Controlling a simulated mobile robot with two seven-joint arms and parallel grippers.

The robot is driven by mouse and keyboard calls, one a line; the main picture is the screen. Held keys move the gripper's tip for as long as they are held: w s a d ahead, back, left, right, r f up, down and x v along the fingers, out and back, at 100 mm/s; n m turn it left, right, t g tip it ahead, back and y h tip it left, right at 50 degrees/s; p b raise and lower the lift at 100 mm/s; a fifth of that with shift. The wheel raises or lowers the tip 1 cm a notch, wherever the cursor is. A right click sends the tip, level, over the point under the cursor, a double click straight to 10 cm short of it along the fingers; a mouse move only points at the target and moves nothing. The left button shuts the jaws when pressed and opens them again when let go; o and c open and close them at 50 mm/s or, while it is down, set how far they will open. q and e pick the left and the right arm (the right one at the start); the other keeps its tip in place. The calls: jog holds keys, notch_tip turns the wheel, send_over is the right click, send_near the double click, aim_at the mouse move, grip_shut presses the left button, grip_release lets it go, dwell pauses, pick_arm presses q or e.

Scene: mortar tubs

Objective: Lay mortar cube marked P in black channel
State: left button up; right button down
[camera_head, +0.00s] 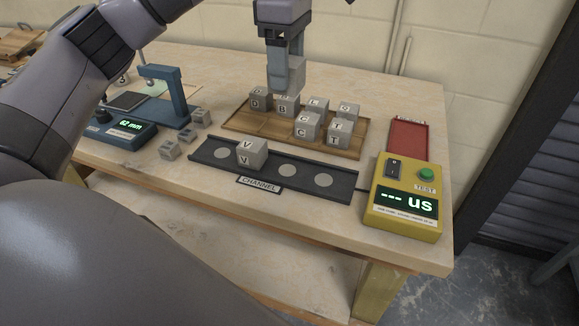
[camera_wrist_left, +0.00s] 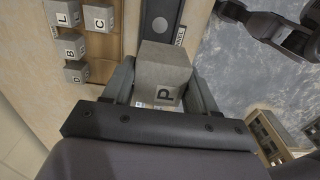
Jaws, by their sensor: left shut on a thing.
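My left gripper (camera_head: 284,82) hangs over the wooden tray (camera_head: 240,122), shut on a grey mortar cube. In the left wrist view this cube (camera_wrist_left: 163,68) sits between the fingers (camera_wrist_left: 160,90) and shows a P on one face. In the head view the held cube (camera_head: 296,72) is partly hidden by the gripper and its letter does not show. The black channel (camera_head: 322,193) lies in front of the tray, with a cube marked V (camera_head: 252,153) in its left part and pale round spots along its floor.
Several lettered cubes stand on the tray, including C (camera_head: 307,126), T (camera_head: 340,133) and B (camera_head: 286,106). A yellow tester (camera_head: 403,197) and a red tray (camera_head: 408,141) are at the right. A blue gauge (camera_head: 125,134) and several small grey blocks (camera_head: 187,136) are at the left.

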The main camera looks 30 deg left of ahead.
pick_arm(q)
notch_tip(320, 180, down, 14)
jog(key=shift+f, duration=0.25)
notch_tip(320, 180, down, 4)
jog(key=shift+f, duration=0.2)
jog(key=shift+f, duration=0.2)
jog(key=o, duration=1.2)
jog(key=shift+o, duration=0.2)
jog(key=shift+r, duration=0.1)
jog(key=shift+r, duration=0.1)
